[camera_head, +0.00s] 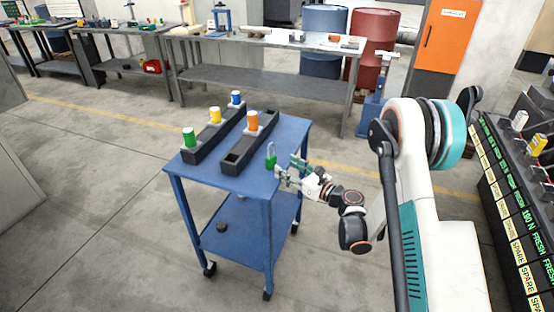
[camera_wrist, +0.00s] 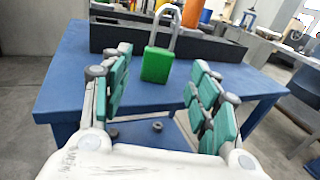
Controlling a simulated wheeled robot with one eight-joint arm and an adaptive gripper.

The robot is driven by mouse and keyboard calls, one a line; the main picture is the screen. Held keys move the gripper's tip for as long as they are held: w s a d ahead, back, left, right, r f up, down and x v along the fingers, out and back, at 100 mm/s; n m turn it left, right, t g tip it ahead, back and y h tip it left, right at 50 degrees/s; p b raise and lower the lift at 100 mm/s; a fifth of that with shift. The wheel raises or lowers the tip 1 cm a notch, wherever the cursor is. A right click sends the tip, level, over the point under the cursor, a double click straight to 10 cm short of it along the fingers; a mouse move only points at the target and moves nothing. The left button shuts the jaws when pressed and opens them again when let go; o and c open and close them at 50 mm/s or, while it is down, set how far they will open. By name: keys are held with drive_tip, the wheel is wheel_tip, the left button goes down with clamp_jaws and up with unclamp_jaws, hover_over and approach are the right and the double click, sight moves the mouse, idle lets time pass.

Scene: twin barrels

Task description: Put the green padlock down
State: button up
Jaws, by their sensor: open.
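The green padlock (camera_head: 271,160) with a grey shackle appears to stand upright on the blue cart top (camera_head: 225,183), near the edge closest to my arm. In the wrist view the padlock (camera_wrist: 156,66) shows between and beyond my two finger pads, with a gap on each side. My gripper (camera_head: 289,169) is open at the cart's right edge, its teal pads spread beside the padlock. No finger visibly touches it. The padlock's underside is hard to make out.
Two black racks stand on the cart behind the padlock. The left rack (camera_head: 198,153) holds green, yellow and blue cylinders; the right rack (camera_head: 229,166) holds an orange cylinder (camera_head: 252,121). Blue (camera_head: 322,40) and red (camera_head: 372,42) barrels stand behind a long workbench.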

drive_tip(key=s+d+r+m+t+h+b, duration=0.1)
drive_tip(key=d+r+m+t+h, duration=0.1)
drive_tip(key=d+r+m+h, duration=0.4)
drive_tip(key=s+d+r+m+t+h+b, duration=0.1)
drive_tip(key=s+d+r+m+t+h, duration=0.15)
drive_tip(key=d+r+m, duration=0.65)
drive_tip(key=s+d+r+m+t+h, duration=0.1)
drive_tip(key=d+r+m+t+h, duration=0.2)
drive_tip(key=r+m, duration=0.8)
drive_tip(key=s+d+m+g+h, duration=0.4)
drive_tip(key=s+m+g+h, duration=0.15)
drive_tip(key=s+m, duration=0.6)
drive_tip(key=s+a+f+m+g+y, duration=0.2)
drive_tip(key=s+f+m+g, duration=0.1)
drive_tip(key=s, duration=0.8)
drive_tip(key=s+a+f+m+g+y, duration=0.1)
drive_tip(key=s+a+f+m+g, duration=0.2)
drive_tip(key=s+f, duration=0.4)
drive_tip(key=s+m+g, duration=0.1)
drive_tip(key=s+m, duration=0.1)
drive_tip(key=s, duration=0.2)
drive_tip(key=shift+s+f+y, duration=0.15)
drive_tip(key=shift+f+y, duration=0.2)
drive_tip(key=shift+y, duration=0.05)
drive_tip(key=shift+c, duration=0.5)
